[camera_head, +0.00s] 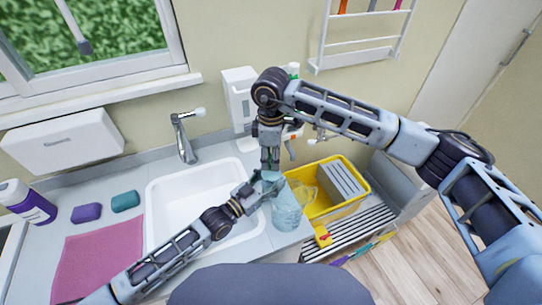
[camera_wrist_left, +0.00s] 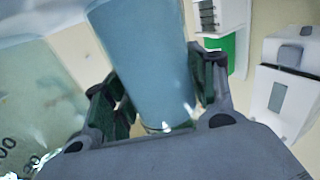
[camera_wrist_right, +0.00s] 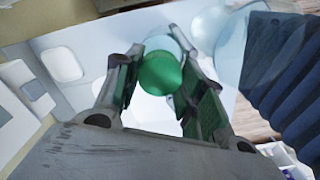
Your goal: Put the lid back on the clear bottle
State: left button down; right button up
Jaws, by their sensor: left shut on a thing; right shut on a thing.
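The clear bottle (camera_head: 287,212), pale blue and see-through, is at the counter's right edge beside the sink. My left gripper (camera_head: 256,193) reaches it from the left and is shut on its upper part. In the left wrist view a pale blue cylinder (camera_wrist_left: 150,60) lies between the fingers, with a marked clear wall (camera_wrist_left: 35,115) beside it. My right gripper (camera_head: 270,168) points down just above and is shut on the lid, which shows as a rounded green piece (camera_wrist_right: 160,72) between its fingers. Whether lid and bottle touch is hidden.
A white sink (camera_head: 165,215) with a tap (camera_head: 184,140) lies left. A pink cloth (camera_head: 95,265), two sponges and a purple-labelled bottle (camera_head: 30,205) are far left. A white dispenser (camera_head: 240,98) is on the wall.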

jog(key=o, duration=0.6)
jog(key=shift+r, duration=2.3)
